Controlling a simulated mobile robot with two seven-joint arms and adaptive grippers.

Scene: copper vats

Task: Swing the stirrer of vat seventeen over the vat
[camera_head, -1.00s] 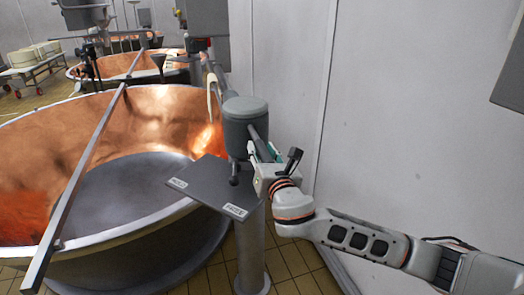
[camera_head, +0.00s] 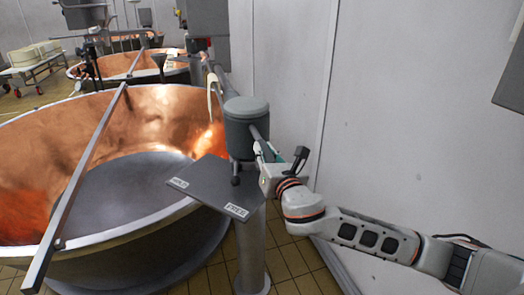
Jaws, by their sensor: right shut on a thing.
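The near copper vat (camera_head: 120,120) has a steel rim and a grey floor. Beside its right edge stands a post (camera_head: 250,255) with a grey cylindrical head (camera_head: 246,122). A dark plate (camera_head: 210,190) with two labels, too small to read surely, sits below the head, and a dark knob (camera_head: 236,181) points down onto it. A boom (camera_head: 226,88) runs from the head toward the back. A grey bar (camera_head: 259,138) sticks out of the head toward my right gripper (camera_head: 264,162), which is shut on it; the fingertips are partly hidden. My left gripper is out of view.
A long steel beam (camera_head: 85,165) lies across the near vat. More vats (camera_head: 150,66) and a cart (camera_head: 33,72) stand behind. A pale wall (camera_head: 400,90) closes the right side, close to my right arm. Tiled floor (camera_head: 295,265) shows by the post.

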